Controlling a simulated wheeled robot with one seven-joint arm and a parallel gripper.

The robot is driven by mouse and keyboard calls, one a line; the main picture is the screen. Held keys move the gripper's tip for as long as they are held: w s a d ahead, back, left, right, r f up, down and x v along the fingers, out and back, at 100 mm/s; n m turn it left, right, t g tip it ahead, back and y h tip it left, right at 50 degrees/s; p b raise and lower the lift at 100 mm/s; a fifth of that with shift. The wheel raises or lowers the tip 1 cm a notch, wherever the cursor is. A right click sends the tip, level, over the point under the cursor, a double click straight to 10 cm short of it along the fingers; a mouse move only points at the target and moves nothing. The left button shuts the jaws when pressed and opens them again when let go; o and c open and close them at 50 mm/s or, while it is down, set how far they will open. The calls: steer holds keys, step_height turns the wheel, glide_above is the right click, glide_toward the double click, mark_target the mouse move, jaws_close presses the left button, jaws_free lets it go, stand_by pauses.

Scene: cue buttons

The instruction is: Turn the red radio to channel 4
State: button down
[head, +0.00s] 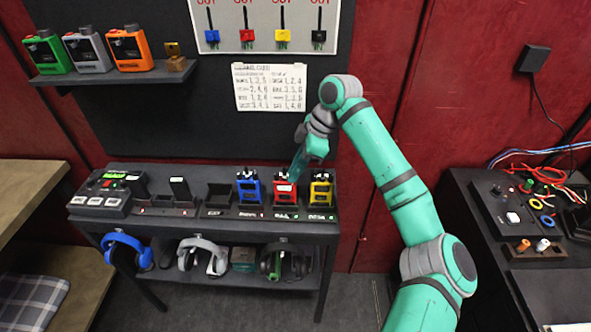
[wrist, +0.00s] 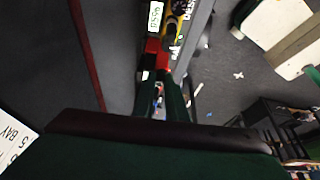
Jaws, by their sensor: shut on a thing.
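The red radio (head: 284,193) stands upright in a charging slot on the dark bench, between a blue radio and a yellow radio. My gripper (head: 294,176) comes down from the upper right and is shut on the top of the red radio. In the wrist view the red radio (wrist: 154,52) shows just past the tips of my gripper (wrist: 159,80), beside a lit pale display. The fingers hide the top of the radio, so I cannot see its knob or read its channel.
The blue radio (head: 249,188) and the yellow radio (head: 321,190) stand close on either side. A paper chart (head: 269,87) with rows of numbers hangs on the wall. Headphones (head: 203,257) hang below the bench. A shelf (head: 110,76) holds green, grey and orange radios.

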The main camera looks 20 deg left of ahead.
steer(key=shift+m, duration=0.5)
steer(key=shift+a, duration=0.1)
steer(key=c, duration=2)
jaws_free()
steer(key=shift+o, duration=1.2)
steer(key=s+v, duration=0.1)
steer(key=v, duration=0.9)
steer(key=shift+w+d+r, duration=0.25)
steer(key=shift+w+r, duration=0.1)
steer(key=shift+w, duration=0.05)
